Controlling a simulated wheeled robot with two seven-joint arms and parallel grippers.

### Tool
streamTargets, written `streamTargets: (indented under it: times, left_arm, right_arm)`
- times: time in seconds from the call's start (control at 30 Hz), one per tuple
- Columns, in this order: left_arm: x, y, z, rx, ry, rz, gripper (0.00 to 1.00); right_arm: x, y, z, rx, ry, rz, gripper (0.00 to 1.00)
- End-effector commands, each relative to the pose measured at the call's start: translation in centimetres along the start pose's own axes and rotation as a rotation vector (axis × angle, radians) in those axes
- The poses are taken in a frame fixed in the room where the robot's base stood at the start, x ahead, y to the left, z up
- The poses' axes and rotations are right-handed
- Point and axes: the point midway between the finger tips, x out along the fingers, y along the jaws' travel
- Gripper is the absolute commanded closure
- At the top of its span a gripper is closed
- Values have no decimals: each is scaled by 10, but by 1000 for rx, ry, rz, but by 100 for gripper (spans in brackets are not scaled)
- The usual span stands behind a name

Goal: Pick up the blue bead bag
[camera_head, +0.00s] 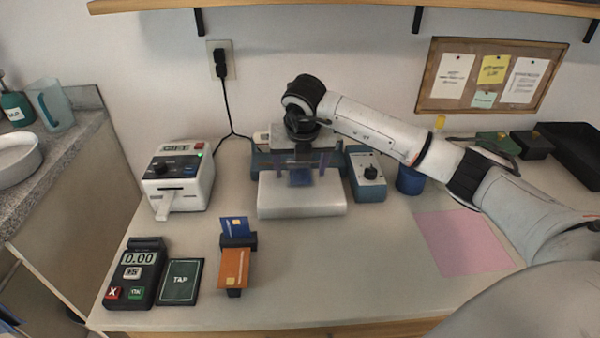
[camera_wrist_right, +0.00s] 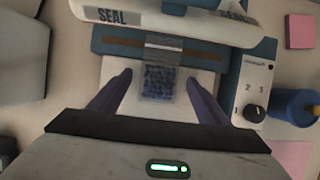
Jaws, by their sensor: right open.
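The blue bead bag (camera_wrist_right: 158,79) is a small clear pouch of blue beads. It lies on the white platform (camera_wrist_right: 190,92) at the front of the sealing machine (camera_wrist_right: 205,45). In the head view the bag (camera_head: 301,178) shows as a small blue patch below my right gripper (camera_head: 307,172). In the right wrist view my right gripper (camera_wrist_right: 158,92) is open, with one dark finger on each side of the bag and a gap to it on both sides. Whether the fingertips are at the bag's height I cannot tell. My left gripper is out of both views.
A dial box (camera_head: 368,180) and a blue cup (camera_head: 410,180) stand right of the sealer. A white machine (camera_head: 180,175), a card reader (camera_head: 137,272), a tap pad (camera_head: 180,282) and a card stand (camera_head: 236,262) are to the left. The front middle of the table is clear.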

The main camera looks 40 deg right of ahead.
Motion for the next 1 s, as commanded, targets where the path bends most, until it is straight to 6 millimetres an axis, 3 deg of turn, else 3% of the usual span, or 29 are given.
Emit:
streamTargets:
  times: [0.07, 0.3, 0.37, 0.67, 0.93, 1.0]
  left_arm:
    - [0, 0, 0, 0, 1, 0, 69]
    - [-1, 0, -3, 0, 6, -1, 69]
    - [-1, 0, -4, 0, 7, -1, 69]
    - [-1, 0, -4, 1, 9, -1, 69]
    - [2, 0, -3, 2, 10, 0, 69]
    - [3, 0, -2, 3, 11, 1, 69]
  right_arm:
    - [0, 0, 0, 0, 0, 1, 31]
    - [-1, 0, 0, -1, 0, 1, 72]
    - [-1, 0, 0, -1, 0, 1, 77]
    - [-4, 1, 2, 0, -1, 2, 77]
    - [-34, 1, 15, 0, -5, 4, 77]
    - [-37, 1, 1, -6, 1, 3, 77]
